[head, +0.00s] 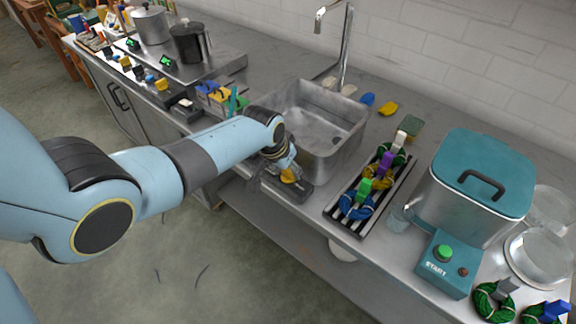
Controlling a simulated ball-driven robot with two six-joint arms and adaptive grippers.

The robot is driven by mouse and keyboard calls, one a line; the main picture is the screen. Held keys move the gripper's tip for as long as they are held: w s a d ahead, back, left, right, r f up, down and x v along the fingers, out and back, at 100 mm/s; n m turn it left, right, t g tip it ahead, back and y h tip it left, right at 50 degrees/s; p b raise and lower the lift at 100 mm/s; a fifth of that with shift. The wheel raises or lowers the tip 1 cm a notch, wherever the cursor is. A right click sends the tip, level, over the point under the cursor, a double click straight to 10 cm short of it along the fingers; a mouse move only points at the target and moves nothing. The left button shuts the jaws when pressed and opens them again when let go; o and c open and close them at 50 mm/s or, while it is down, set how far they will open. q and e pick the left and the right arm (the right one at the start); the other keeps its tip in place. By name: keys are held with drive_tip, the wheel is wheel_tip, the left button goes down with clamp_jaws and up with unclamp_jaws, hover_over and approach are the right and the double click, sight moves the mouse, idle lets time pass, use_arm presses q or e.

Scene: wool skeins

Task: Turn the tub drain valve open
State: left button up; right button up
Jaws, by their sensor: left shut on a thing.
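A yellow handle (290,177), apparently the tub drain valve, sits on a dark base (300,192) at the counter's front edge, just in front of a steel tub (345,150). My left gripper (287,167) reaches down from the left and is shut on the yellow handle, hiding part of it. The handle's exact angle is hard to tell. The tub's visible inside looks grey and bare, with a dark round spot near its right wall. My right gripper is out of view.
A black rack (340,211) with colourful wool skeins stands right of the tub. Beyond it are a teal-lidded steel vessel (475,150) and a teal START box (447,262). A tall tap (346,45) rises behind the tub. Pots stand at the back left.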

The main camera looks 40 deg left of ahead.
use_arm(q)
drive_tip(key=shift+m, duration=0.5)
drive_tip(key=o, duration=0.9)
drive_tip(key=v, duration=1.2)
drive_tip(key=shift+a, duration=0.25)
drive_tip(key=shift+f, duration=0.1)
